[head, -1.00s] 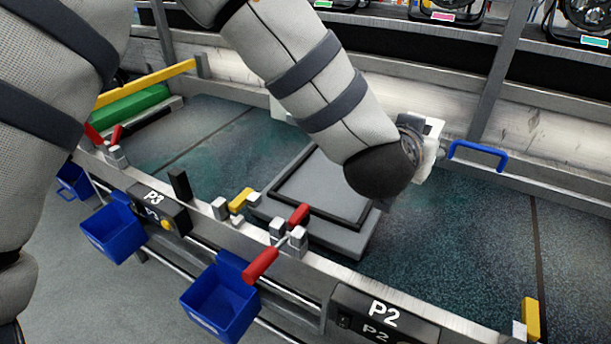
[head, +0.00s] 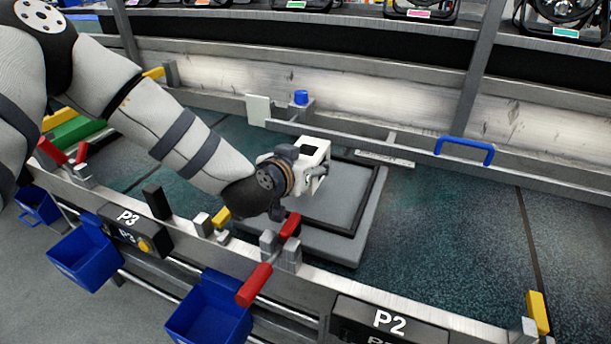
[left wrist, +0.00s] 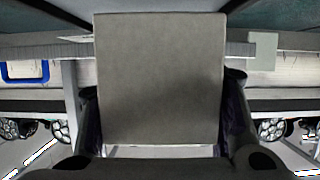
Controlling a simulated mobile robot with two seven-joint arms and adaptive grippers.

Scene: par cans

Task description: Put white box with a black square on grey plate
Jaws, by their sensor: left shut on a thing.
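The white box (head: 320,152) with a black square on its face shows at the end of my left arm in the head view. My left gripper (head: 312,172) is shut on it. In the left wrist view the box (left wrist: 160,80) fills the middle as a plain pale face between the two fingers. The grey plate (head: 345,246) lies on the dark speckled table, with a raised black square frame on top. The box appears above the back left part of the plate; the height is hard to judge. My left wrist hides the plate's left side. My right gripper is not in view.
Clamps with red handles (head: 254,284) stand at the front rail by the plate. Blue bins (head: 210,308) hang below. A metal rail with a blue handle (head: 464,151) runs behind. The table right of the plate is clear.

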